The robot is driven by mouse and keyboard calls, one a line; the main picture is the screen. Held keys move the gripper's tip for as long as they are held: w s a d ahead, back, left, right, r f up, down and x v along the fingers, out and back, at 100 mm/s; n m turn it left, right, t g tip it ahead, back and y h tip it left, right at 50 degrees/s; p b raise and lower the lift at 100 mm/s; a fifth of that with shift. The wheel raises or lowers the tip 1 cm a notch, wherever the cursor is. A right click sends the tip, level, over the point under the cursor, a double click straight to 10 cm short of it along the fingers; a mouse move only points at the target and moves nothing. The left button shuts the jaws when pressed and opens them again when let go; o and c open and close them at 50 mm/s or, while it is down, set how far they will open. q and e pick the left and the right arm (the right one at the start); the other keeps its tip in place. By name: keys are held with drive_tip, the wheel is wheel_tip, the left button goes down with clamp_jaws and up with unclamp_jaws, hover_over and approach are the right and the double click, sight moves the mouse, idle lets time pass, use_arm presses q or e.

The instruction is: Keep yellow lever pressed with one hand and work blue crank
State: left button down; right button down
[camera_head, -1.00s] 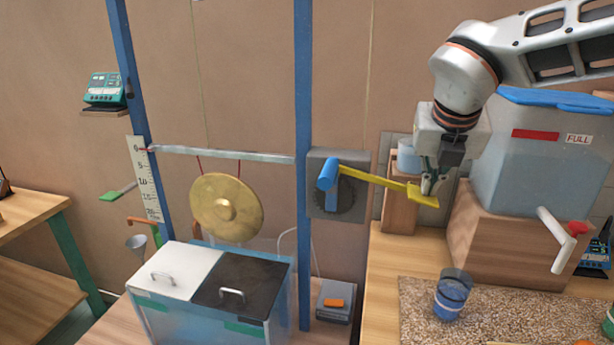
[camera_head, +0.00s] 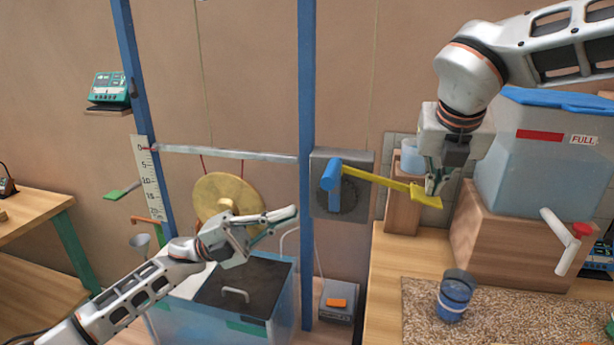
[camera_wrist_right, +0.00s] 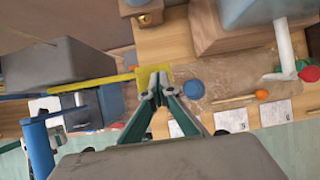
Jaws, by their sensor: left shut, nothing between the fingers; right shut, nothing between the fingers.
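The yellow lever (camera_head: 376,178) reaches right from the grey box (camera_head: 342,203) on the blue post and ends in a flat yellow pad (camera_head: 425,195). My right gripper (camera_head: 434,190) is shut, with its fingertips at the pad from above; contact looks likely. The lever's pad also shows at the fingertips in the right wrist view (camera_wrist_right: 154,78). The blue crank (camera_head: 331,178) is on the front of the grey box, its handle pointing toward me. My left gripper (camera_head: 293,214) is shut and empty, left of the crank and a little lower, apart from it, in front of the gong.
A gong (camera_head: 228,188) hangs from a metal bar between blue posts (camera_head: 305,150). A small grey box with an orange button (camera_head: 337,302) is below the crank. A blue cup (camera_head: 454,297) stands on the right table.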

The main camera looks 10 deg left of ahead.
use_arm(q)
drive_tip(key=w+a+r+m+g+y, duration=0.1)
drive_tip(key=a+r+m+g+y, duration=0.15)
drive_tip(key=a+r, duration=0.5)
drive_tip(key=d, duration=1.1)
drive_tip(key=shift+w+d+r+n+y, duration=0.15)
drive_tip(key=shift+d+r+n+y, duration=0.1)
drive_tip(key=shift+r+n+y, duration=0.2)
drive_tip(key=shift+g, duration=0.25)
drive_tip(key=shift+d+r+y, duration=0.15)
drive_tip(key=shift+d+y, duration=0.15)
drive_tip(key=shift+y, duration=0.1)
drive_tip(key=shift+d, duration=0.15)
